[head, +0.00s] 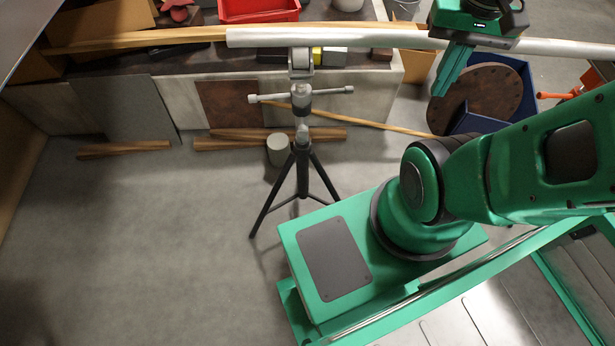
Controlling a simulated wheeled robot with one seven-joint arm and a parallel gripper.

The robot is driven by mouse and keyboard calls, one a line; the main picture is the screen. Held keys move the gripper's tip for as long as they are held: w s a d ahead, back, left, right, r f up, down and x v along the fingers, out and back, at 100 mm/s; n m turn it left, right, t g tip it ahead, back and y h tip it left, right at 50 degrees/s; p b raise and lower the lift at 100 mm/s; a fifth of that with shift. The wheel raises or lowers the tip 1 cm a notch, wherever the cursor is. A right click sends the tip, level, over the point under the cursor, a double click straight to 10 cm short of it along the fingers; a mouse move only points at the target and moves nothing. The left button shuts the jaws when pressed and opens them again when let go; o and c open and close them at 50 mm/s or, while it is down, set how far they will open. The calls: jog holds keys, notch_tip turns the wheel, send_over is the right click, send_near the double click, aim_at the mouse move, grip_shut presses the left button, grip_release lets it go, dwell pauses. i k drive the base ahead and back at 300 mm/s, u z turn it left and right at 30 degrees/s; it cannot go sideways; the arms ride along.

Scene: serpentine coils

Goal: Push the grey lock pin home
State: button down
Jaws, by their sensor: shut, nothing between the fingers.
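A black tripod stand (303,165) stands upright on the floor, with a roller head (301,62) at its top. A light grey bar (330,91) with thicker ends sticks out on both sides of its collar. I cannot tell whether this bar is the grey lock pin; no other pin is clear. A long grey pipe (380,39) crosses above the roller head. My gripper (437,92) is shut and empty, right of the stand and apart from it, its green fingers pointing down and left. The gripper body overlaps the pipe in this view.
A low wall or bench (370,95) runs behind the stand, with a red tray (258,10) on it. A round brown flange (488,98) and a blue bin (480,122) are at right. Left floor is clear.

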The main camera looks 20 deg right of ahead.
aim_at(302, 129)
jog(key=k, duration=1)
jog(key=z, duration=1.1)
jog(key=i, duration=0.75)
jog(key=u, duration=1.1)
